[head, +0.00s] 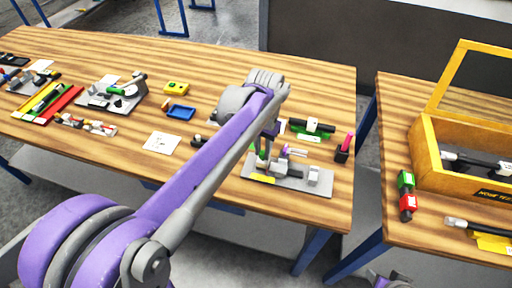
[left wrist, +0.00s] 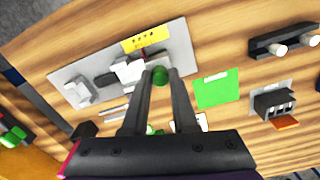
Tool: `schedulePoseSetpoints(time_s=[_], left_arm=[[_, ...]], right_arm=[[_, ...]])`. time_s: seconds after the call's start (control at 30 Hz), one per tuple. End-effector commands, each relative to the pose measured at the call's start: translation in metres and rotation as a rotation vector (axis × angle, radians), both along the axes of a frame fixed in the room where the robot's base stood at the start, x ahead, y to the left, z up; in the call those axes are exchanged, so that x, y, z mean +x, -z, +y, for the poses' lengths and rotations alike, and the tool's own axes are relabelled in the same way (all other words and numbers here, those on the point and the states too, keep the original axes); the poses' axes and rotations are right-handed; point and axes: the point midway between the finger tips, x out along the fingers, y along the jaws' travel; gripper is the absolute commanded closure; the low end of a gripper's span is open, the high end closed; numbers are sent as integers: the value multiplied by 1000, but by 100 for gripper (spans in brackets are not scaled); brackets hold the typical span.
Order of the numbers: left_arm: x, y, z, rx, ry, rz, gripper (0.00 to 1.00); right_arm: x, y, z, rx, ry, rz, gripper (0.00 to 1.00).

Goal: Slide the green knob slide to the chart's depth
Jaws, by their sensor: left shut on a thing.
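The green knob (left wrist: 160,74) sits between the fingertips of my left gripper (left wrist: 160,82), which is shut on it. The knob belongs to a slide on a grey fixture plate (left wrist: 181,55) with grey blocks. In the head view the fixture plate (head: 312,187) lies near the front right of the long table, and my left gripper (head: 266,152) reaches down to its left end. A yellow label (left wrist: 146,38) with small dark marks lies on the plate. I cannot tell which card is the chart, and the slide's depth is not readable.
A green card (left wrist: 217,90) and a dark block (left wrist: 274,101) lie beside the fixture. A white card (head: 162,143), a blue tray (head: 180,112) and a yellow block (head: 176,89) lie further left. A yellow open box (head: 432,165) stands on the right table. A grey and purple part of mine shows at the bottom edge.

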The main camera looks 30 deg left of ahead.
Motion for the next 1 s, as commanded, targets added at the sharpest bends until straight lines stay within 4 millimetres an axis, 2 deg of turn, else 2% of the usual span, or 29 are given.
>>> schedulePoseSetpoints(time_s=[0.03, 0.27, 0.3, 0.43, 0.77, 0.87, 1.0], left_arm=[[1, 0, -5, -1, 3, 0, 100], [1, 0, -4, 0, 0, 0, 100], [1, 0, -4, 0, 0, 0, 66], [1, 0, -4, 0, 0, 0, 44], [1, -3, -4, 0, 0, 0, 44], [1, -12, -4, 0, 0, 0, 44], [1, -39, -4, 0, 0, 0, 44]], right_arm=[[0, 0, 0, 0, 0, 0, 50], [0, 0, 0, 0, 0, 0, 50], [0, 0, 0, 0, 0, 0, 50], [0, 0, 0, 0, 0, 0, 50], [0, 0, 0, 0, 0, 0, 50], [0, -2, 0, 0, 0, -1, 50], [1, -4, 0, 0, 0, -3, 50]])
